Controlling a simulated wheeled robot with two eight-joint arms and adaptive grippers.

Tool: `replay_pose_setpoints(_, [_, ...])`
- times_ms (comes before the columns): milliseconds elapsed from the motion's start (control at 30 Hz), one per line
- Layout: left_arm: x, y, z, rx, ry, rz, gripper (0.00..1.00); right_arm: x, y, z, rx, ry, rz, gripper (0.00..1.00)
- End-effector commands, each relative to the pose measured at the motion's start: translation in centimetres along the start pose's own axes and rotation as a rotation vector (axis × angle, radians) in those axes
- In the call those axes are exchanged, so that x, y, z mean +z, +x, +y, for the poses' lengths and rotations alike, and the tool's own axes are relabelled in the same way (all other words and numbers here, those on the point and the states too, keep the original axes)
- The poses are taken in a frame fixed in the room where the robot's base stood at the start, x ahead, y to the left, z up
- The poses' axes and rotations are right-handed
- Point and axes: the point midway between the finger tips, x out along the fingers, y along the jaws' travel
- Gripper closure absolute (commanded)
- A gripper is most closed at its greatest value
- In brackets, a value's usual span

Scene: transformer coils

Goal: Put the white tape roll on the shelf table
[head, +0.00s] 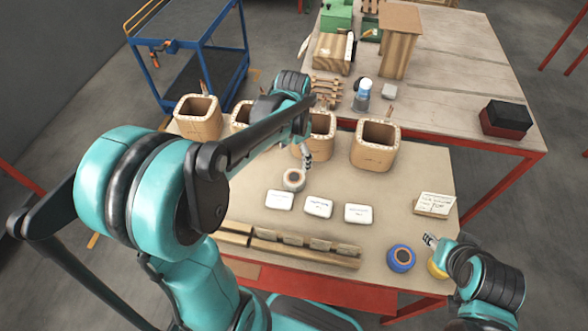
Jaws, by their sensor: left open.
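The white tape roll (293,180) lies flat on the near table (240,185), in front of the wooden coil boxes. My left gripper (307,160) reaches down just behind and to the right of the roll; it is open, and its fingers look small and partly hidden by my arm. I see no hold on the roll. My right gripper (431,240) is at the right of the near table, beside a yellow roll (437,268) that it partly hides. Its finger opening is too small to tell. The shelf table (450,60) stands behind the near table.
Several square wooden coils (375,146) line the back of the near table. White labelled blocks (318,207) and a blue roll (401,257) lie nearer. A wooden rail (305,249) runs along the front.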

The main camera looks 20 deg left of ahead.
Motion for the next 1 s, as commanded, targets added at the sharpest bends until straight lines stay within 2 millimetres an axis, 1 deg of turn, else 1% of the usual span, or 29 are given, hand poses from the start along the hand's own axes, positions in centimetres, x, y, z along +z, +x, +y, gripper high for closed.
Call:
replay_pose_setpoints(100, [1.3, -2.2, 2.2, -0.048, -0.076, 0.076, 0.19, 0.0, 0.0, 0.0, 0.0, 0.0, 0.0, 0.6])
replay_pose_setpoints(233, [3.1, -4.4, 4.8, -0.102, -0.191, 0.198, 0.19, 0.0, 0.0, 0.0, 0.0, 0.0, 0.0, 0.6])
replay_pose_setpoints(333, [4.5, -5.5, 6.8, -0.129, -0.28, 0.298, 0.19, 0.0, 0.0, 0.0, 0.0, 0.0, 0.0, 0.6])
replay_pose_setpoints(500, [6.5, -6.0, 9.3, -0.145, -0.406, 0.452, 0.19, 0.0, 0.0, 0.0, 0.0, 0.0, 0.0, 0.6])
replay_pose_setpoints(600, [7.2, -5.9, 10.1, -0.144, -0.457, 0.514, 0.19, 0.0, 0.0, 0.0, 0.0, 0.0, 0.0, 0.6])
replay_pose_setpoints(700, [7.5, -5.8, 10.6, -0.141, -0.485, 0.55, 0.19, 0.0, 0.0, 0.0, 0.0, 0.0, 0.0, 0.6])
replay_pose_setpoints(1000, [7.6, -5.8, 10.7, -0.139, -0.497, 0.565, 0.19, 0.0, 0.0, 0.0, 0.0, 0.0, 0.0, 0.6])
